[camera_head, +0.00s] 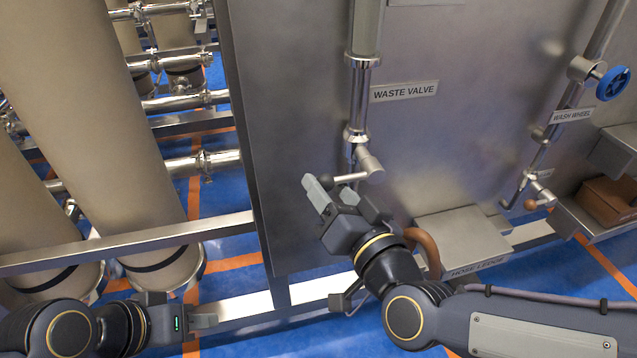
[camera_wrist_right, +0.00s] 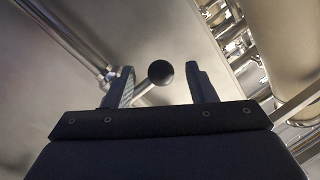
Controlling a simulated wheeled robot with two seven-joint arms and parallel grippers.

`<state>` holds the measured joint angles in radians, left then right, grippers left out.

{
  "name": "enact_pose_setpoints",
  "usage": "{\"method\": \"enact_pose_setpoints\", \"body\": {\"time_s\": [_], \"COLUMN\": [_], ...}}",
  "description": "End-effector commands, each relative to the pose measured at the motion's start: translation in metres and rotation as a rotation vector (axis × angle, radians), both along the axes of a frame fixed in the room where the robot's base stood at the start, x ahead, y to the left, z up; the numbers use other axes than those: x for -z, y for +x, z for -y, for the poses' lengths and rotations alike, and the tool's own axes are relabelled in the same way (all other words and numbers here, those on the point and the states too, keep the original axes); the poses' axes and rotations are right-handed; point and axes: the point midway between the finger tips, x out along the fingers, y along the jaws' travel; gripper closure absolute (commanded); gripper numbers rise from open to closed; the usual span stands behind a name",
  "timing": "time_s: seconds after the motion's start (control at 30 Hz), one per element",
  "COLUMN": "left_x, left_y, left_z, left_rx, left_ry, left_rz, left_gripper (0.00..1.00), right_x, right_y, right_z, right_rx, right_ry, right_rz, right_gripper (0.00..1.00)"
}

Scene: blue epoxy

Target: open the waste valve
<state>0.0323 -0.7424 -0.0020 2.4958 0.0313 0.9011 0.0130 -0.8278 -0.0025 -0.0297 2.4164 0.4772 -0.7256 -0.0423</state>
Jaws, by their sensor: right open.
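The waste valve (camera_head: 368,163) sits at the lower end of a vertical steel pipe on the metal panel, below the "WASTE VALVE" label (camera_head: 404,91). Its lever (camera_head: 350,177) points left, roughly level, and ends in a dark ball knob (camera_head: 326,181). My right gripper (camera_head: 337,190) is open at the knob. In the right wrist view the knob (camera_wrist_right: 160,72) shows between the two open fingers (camera_wrist_right: 163,80), with a visible gap to each. My left gripper (camera_head: 205,320) is low at the left, away from the valve; its finger gap is not clear.
A grey hose ledge box (camera_head: 462,240) with a brown hose loop (camera_head: 424,248) lies right of my right gripper. A blue wash wheel (camera_head: 612,83) and a second lever valve (camera_head: 540,192) are farther right. Large beige cylinders (camera_head: 95,130) and a steel frame rail (camera_head: 130,243) stand left.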

Motion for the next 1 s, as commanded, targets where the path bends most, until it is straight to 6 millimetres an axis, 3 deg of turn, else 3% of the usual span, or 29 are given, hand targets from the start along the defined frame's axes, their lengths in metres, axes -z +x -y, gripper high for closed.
{"method": "enact_pose_setpoints", "body": {"time_s": [0.23, 0.6, 1.0], "left_x": [0.009, 0.01, 0.01], "left_y": [0.0, 0.0, 0.0], "left_z": [0.0, 0.0, 0.0], "left_rx": [0.0, 0.0, 0.0], "left_ry": [0.0, 0.0, 0.0], "left_rz": [0.0, 0.0, 0.0], "left_gripper": [0.64, 0.64, 0.64], "right_x": [0.002, 0.0, -0.001], "right_y": [0.03, 0.037, 0.037], "right_z": [-0.017, -0.02, -0.02], "right_rx": [-0.001, -0.001, -0.001], "right_ry": [-0.001, 0.0, 0.0], "right_rz": [0.0, -0.001, 0.002], "right_gripper": [0.49, 0.49, 1.0]}}
